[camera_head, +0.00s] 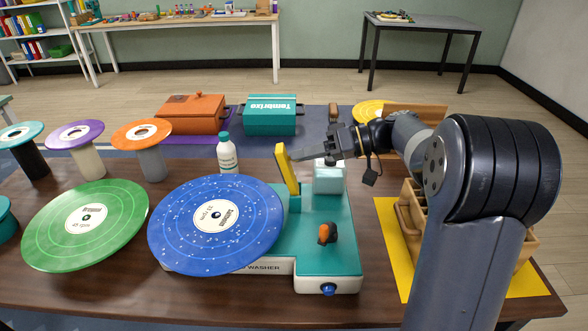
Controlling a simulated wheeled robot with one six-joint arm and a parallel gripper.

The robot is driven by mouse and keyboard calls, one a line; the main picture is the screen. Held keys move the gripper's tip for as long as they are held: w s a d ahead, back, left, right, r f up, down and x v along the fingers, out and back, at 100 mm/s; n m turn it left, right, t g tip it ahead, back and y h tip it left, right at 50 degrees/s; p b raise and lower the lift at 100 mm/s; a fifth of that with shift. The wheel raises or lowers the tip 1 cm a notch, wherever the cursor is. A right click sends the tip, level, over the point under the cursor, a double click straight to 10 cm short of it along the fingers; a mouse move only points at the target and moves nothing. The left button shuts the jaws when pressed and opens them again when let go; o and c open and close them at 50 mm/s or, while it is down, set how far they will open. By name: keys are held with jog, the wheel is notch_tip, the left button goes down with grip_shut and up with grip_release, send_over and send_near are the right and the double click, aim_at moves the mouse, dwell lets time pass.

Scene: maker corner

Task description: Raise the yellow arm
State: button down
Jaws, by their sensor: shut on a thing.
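The yellow arm (288,172) stands steeply tilted on the record washer (330,235), a machine with a teal top and white sides, beside the right edge of the blue record (205,243). My gripper (293,154) reaches in from the right and is shut on the upper part of the yellow arm. The fingers partly hide each other, so the exact grip is hard to see. An orange and black knob (326,234) is on the teal top, and a blue knob (328,289) is on the front.
A green record (110,235) lies to the left. A white bottle (228,155) stands behind the blue record. A wooden rack (415,220) on a yellow mat (530,285) stands right. Orange and teal boxes (268,122) are behind.

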jog(key=shift+s+d+f+y+b, duration=0.1)
jog(key=shift+d+f+y+b, duration=0.1)
jog(key=shift+d+y+b, duration=0.35)
jog(key=shift+d+f+y+b, duration=0.2)
jog(key=shift+d+y+b, duration=0.2)
jog(key=shift+y+b, duration=0.2)
jog(key=c, duration=1.3)
grip_release()
jog(key=shift+c, duration=0.2)
jog(key=shift+r, duration=0.1)
jog(key=d+r, duration=0.1)
jog(key=d, duration=0.9)
jog(key=shift+s+d+p, duration=0.15)
jog(key=shift+d+p, duration=0.15)
jog(key=shift+d, duration=0.1)
jog(key=shift+a, duration=0.1)
